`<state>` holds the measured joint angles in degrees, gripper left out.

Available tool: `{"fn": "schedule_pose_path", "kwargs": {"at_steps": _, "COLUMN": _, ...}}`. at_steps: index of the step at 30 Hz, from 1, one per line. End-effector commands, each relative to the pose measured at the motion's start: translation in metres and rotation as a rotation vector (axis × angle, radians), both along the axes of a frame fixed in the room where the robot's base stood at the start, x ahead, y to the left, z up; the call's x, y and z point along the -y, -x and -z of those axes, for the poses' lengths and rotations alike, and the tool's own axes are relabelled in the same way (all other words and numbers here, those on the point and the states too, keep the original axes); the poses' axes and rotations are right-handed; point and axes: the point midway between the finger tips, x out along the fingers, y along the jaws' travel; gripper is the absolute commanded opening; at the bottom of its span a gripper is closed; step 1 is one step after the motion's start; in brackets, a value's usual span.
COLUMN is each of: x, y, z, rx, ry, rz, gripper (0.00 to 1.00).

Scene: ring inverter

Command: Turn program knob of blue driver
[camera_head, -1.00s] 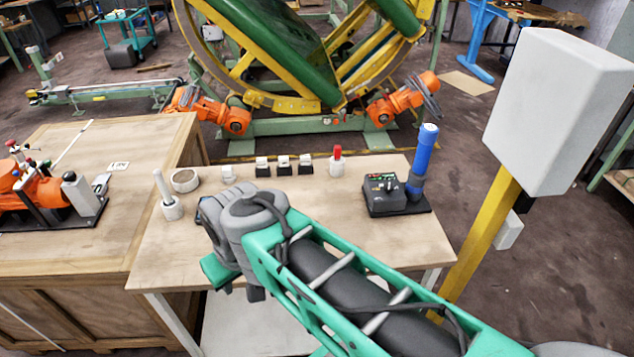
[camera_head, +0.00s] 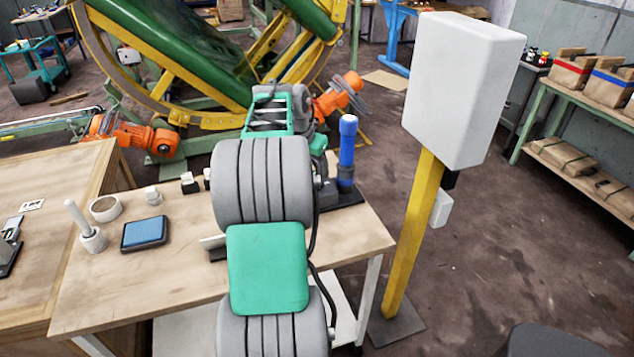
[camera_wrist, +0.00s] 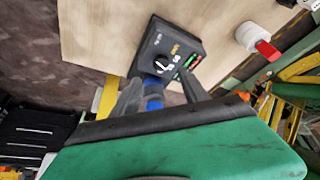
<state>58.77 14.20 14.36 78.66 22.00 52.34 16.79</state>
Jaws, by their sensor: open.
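The blue driver (camera_head: 347,150) stands upright at the right end of the wooden table on a dark base plate (camera_head: 345,197). Its black control box is mostly hidden behind my arm in the head view. In the wrist view the control box (camera_wrist: 188,42) faces me, with a dark knob with white marks (camera_wrist: 161,66), an orange label and green and red spots. The driver's blue body (camera_wrist: 153,88) shows partly behind my fingers. My gripper (camera_wrist: 160,80) is open, its grey fingers apart in front of the box's near edge. I cannot tell whether they touch it.
A white stand with a red handle (camera_wrist: 268,48) is to the box's right in the wrist view. A blue pad (camera_head: 144,233), a tape roll (camera_head: 105,208) and small white blocks lie on the table's left half. A white cabinet on a yellow post (camera_head: 412,240) stands right of the table.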

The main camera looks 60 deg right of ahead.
Motion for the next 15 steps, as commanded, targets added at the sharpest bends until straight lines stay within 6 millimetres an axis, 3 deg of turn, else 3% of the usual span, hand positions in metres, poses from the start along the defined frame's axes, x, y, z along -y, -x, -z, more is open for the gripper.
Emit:
{"fn": "schedule_pose_path", "kwargs": {"at_steps": 9, "x": 0.02, "y": 0.001, "z": 0.052, "rx": -0.002, "ry": -0.002, "rz": -0.005, "gripper": 0.52}}
{"fn": "schedule_pose_path", "kwargs": {"at_steps": 15, "x": 0.027, "y": 0.001, "z": 0.065, "rx": 0.0, "ry": 0.001, "rz": -0.007, "gripper": 0.52}}
